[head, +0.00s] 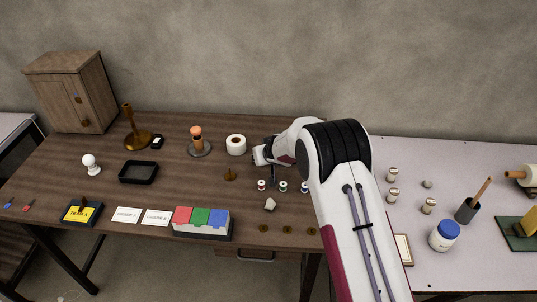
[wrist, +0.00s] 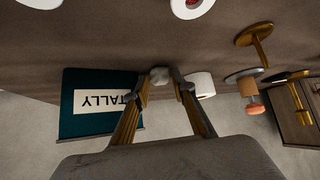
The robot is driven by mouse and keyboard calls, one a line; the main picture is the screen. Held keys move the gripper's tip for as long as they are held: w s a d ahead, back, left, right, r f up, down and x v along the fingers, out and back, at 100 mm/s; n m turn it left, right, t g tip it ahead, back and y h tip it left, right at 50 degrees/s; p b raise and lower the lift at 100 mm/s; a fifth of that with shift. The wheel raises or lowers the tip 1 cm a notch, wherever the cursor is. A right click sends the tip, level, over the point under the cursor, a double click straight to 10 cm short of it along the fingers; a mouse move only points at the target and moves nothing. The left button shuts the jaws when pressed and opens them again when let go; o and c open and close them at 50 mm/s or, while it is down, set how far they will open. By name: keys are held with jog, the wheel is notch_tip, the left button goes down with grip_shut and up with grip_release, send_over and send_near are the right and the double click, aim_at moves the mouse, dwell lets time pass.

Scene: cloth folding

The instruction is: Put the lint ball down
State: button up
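In the wrist view, my gripper (wrist: 162,80) has its two brass-coloured fingers close together, with a small grey fuzzy lump, the lint ball (wrist: 160,74), between the dark tips. The tips appear to touch it on both sides. In the head view, my gripper (head: 271,172) is small and partly hidden by my arm, over the wooden table (head: 120,180) near the spools. The lint ball cannot be made out there.
A pale stone-like lump (head: 269,204) lies in front. A teal board reading TALLY (wrist: 72,120) shows in the wrist view. Table around the black tray (head: 138,172) has free room.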

jog(key=v, duration=1.2)
dwell(0.6)
dwell(0.7)
jog(key=s+d+r+m+h, duration=0.3)
jog(key=s+d+r+h, duration=0.1)
jog(key=s+d+r, duration=1.4)
jog(key=s+d+g, duration=0.1)
jog(key=s+d, duration=0.1)
jog(key=s, duration=1.1)
jog(key=s+d+r+m+g, duration=0.1)
jog(key=s+d, duration=0.1)
jog(key=s, duration=1.2)
jog(key=shift+d+r+m+g+y, duration=0.25)
jog(key=shift+d+m+g+y, duration=0.05)
jog(key=shift+d+g, duration=0.1)
jog(key=shift+s, duration=0.1)
